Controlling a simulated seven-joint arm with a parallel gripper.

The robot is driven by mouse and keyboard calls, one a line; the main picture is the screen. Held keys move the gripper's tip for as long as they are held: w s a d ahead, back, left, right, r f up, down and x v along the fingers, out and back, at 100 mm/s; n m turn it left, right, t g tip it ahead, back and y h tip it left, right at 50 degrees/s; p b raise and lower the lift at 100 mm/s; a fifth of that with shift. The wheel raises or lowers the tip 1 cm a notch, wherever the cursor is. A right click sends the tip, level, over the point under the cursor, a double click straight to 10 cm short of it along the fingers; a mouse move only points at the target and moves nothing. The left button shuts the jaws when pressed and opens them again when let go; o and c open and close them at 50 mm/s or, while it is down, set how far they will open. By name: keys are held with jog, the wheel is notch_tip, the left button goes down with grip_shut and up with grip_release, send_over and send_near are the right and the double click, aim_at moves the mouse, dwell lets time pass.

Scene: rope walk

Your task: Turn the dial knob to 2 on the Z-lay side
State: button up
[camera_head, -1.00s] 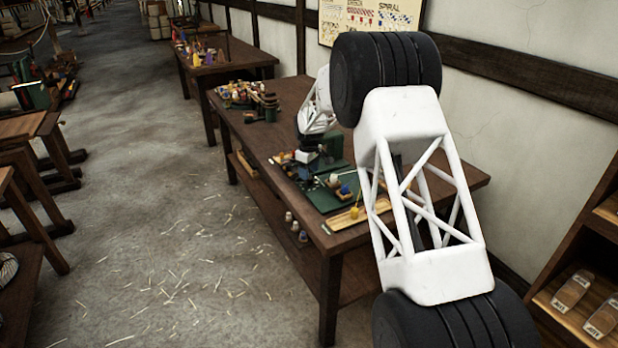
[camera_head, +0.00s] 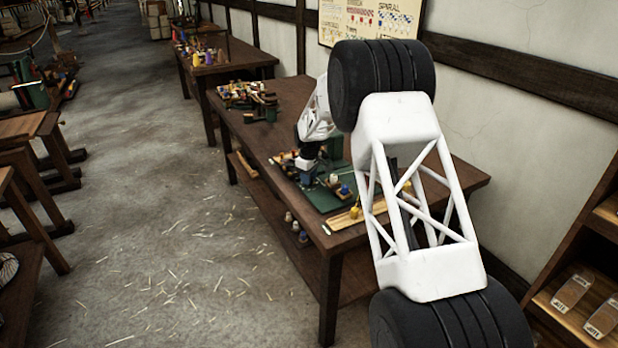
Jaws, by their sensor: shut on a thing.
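A dark green board (camera_head: 325,198) lies on the near half of the long wooden table, with small coloured pieces on it. My gripper (camera_head: 307,180) is small and dark in this view, pointing down at the board's left part. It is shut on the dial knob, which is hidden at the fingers. The knob's pointer, its numbers and the Z-lay marking are too small to read from here.
My large white arm link covers the table's right part. A light wooden strip (camera_head: 352,217) with yellow pieces lies at the near edge. Green blocks and a coloured assembly (camera_head: 250,97) stand farther back. The floor (camera_head: 190,230) on the left is open, with scattered straw.

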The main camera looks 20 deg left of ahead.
jog(key=shift+m, duration=0.3)
jog(key=m, duration=0.7)
jog(key=shift+m, duration=0.4)
jog(key=m, duration=0.3)
jog(key=shift+m, duration=2.2)
jog(key=o, duration=0.9)
